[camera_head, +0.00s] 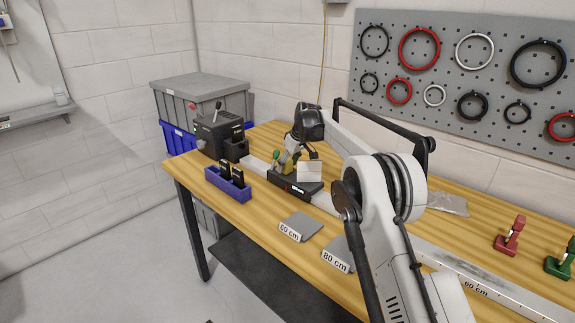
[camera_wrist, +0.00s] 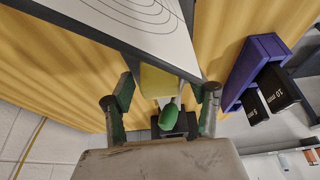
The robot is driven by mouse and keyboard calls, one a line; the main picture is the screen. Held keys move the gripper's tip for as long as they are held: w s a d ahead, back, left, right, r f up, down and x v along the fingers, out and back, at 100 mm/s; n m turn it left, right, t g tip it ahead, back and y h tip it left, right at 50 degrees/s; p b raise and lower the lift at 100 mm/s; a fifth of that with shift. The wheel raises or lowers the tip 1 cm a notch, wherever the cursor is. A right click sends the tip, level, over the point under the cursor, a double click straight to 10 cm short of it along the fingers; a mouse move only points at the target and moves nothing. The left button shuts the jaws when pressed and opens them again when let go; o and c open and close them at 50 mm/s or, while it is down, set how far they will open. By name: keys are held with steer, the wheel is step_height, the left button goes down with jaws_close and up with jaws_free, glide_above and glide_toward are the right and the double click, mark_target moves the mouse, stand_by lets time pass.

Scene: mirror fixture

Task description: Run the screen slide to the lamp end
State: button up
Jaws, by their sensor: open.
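The screen slide (camera_head: 295,186) is a black carriage on the pale rail, left of the middle of the bench. It carries an upright white screen (camera_head: 309,171), whose face with dark concentric rings shows in the wrist view (camera_wrist: 140,20). My gripper (camera_head: 289,160) is at the slide, behind the screen. In the wrist view its open fingers (camera_wrist: 163,108) stand on either side of a yellow block (camera_wrist: 157,82) and a green knob (camera_wrist: 167,117). I cannot tell whether they touch. The dark lamp housing (camera_head: 217,133) stands at the rail's left end, apart from the slide.
A blue tray (camera_head: 228,190) with black blocks stands in front of the rail near the lamp; it also shows in the wrist view (camera_wrist: 246,62). Grey cards marked 60 cm (camera_head: 301,226) and 80 cm (camera_head: 338,252) lie at the front. Red (camera_head: 511,237) and green (camera_head: 563,259) clamps stand right.

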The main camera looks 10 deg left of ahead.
steer(key=v, duration=1.2)
steer(key=s+d+r+m+t+h, duration=0.1)
steer(key=s+d+r+m, duration=0.1)
steer(key=s+d+r, duration=0.45)
steer(key=s+d+r+m, duration=0.2)
steer(key=s+d+r, duration=0.15)
steer(key=s, duration=0.65)
steer(key=s+d+r+m+t+h, duration=0.1)
steer(key=s+d+r, duration=0.45)
steer(key=s, duration=0.25)
steer(key=s+d+f+m, duration=0.2)
steer(key=s+d+f, duration=0.1)
steer(key=s, duration=0.8)
steer(key=s+d+f+m+t+h, duration=0.1)
steer(key=s+d+f, duration=0.3)
steer(key=s, duration=0.6)
steer(key=s+d+f+m+t, duration=0.1)
steer(key=s+d+f+m, duration=0.1)
steer(key=s+d+f, duration=0.2)
steer(key=s+f, duration=0.3)
steer(key=s, duration=0.4)
steer(key=shift+s+f+m+h, duration=0.25)
steer(key=shift+s+m+h, duration=0.05)
steer(key=shift+s, duration=0.05)
